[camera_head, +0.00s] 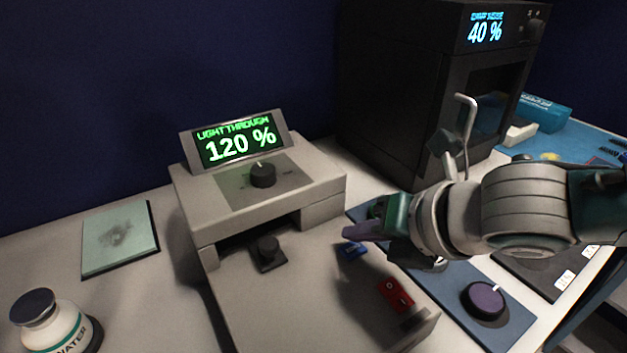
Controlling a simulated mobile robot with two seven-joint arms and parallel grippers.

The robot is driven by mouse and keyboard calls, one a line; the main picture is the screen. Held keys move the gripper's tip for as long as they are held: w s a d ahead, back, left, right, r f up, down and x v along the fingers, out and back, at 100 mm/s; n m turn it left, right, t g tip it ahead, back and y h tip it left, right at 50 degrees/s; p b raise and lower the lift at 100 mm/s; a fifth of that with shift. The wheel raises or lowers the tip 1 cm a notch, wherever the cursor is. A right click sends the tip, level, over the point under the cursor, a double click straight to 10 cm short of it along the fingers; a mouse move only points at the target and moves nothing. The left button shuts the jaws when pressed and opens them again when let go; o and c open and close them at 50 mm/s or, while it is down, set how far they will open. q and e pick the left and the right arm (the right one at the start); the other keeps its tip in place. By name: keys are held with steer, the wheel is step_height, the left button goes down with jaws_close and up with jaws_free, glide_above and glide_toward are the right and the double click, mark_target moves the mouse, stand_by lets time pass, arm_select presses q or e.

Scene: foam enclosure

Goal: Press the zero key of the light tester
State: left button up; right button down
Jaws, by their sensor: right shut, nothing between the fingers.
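The light tester (323,193) is a pale grey box with a tilted screen (235,140) reading "LIGHT THROUGH 120 %" in green. A black dial (262,175) sits on its top. Any lettering on the keys is too small to read. My right gripper (350,234) is shut and empty, its tip just above the blue key; I cannot tell whether they touch. My left gripper is not in view.
A black oven-like box (400,110) showing "40 %" stands behind. A blue mat (515,330) with a dark round knob (485,299) lies right of the tester. A green pad (119,238) and a water jar (55,325) stand left, with bare table between.

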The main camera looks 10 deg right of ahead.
steer(key=shift+f, duration=0.4)
stand_by(0.3)
steer(key=shift+f+b, duration=0.4)
steer(key=shift+b, duration=0.05)
steer(key=shift+r, duration=0.1)
stand_by(0.5)
steer(key=shift+r+p, duration=0.6)
steer(key=shift+p, duration=0.2)
steer(key=shift+r, duration=0.15)
